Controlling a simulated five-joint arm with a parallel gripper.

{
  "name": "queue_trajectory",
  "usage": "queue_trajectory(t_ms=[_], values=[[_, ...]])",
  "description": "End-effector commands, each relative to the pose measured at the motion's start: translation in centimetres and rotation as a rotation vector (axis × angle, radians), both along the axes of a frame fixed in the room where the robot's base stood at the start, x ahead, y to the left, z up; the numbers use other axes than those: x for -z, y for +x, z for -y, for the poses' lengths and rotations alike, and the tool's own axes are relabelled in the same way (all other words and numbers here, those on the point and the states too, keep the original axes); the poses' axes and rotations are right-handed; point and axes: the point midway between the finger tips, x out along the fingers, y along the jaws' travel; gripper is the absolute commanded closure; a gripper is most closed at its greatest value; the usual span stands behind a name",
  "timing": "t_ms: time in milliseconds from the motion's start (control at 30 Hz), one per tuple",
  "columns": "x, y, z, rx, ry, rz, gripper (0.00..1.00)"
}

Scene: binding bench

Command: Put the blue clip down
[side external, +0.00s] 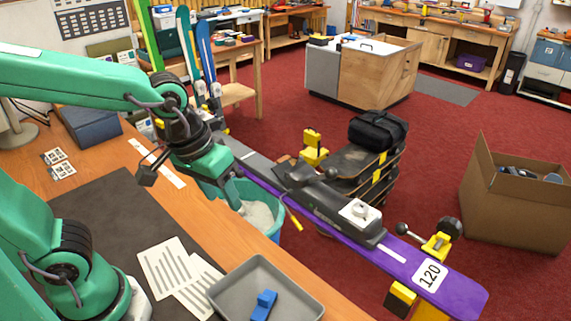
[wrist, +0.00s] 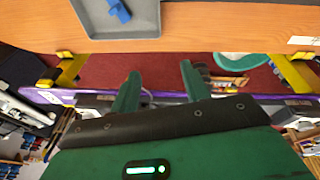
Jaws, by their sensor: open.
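The blue clip (side external: 263,305) lies in the shallow grey tray (side external: 240,272) on the wooden bench, at the bottom of the side view. In the wrist view, the clip (wrist: 119,11) shows at the top left inside the tray (wrist: 88,20). My gripper (side external: 232,200) is beyond the bench edge, above and away from the tray, by the purple ski (side external: 412,268). Its two fingers (wrist: 159,77) are spread apart with nothing between them in the wrist view. The clip is well apart from the fingers.
Paper sheets (side external: 170,268) and a dark mat (side external: 112,215) lie on the bench beside the tray. A teal bucket (side external: 270,225) stands below the ski. Yellow ski holders (side external: 437,243) stick up at the right. A cardboard box (side external: 510,215) stands on the red floor.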

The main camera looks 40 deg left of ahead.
Motion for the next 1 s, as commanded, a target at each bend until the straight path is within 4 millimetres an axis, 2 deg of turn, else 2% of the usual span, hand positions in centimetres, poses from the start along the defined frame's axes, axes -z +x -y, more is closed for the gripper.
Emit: queue_trajectory(t_ms=[33, 200, 400, 600, 1000], values=[[-0.6, -0.3, -1.3, 0.009, 0.005, 0.035, 0.54], [-2.2, -1.4, -4.7, 0.070, 0.050, 0.136, 0.54], [-3.2, -2.8, -7.4, 0.126, 0.113, 0.218, 0.54], [-3.5, -3.3, -8.2, 0.151, 0.144, 0.247, 0.54], [-3.5, -3.3, -8.2, 0.154, 0.146, 0.247, 0.54]])
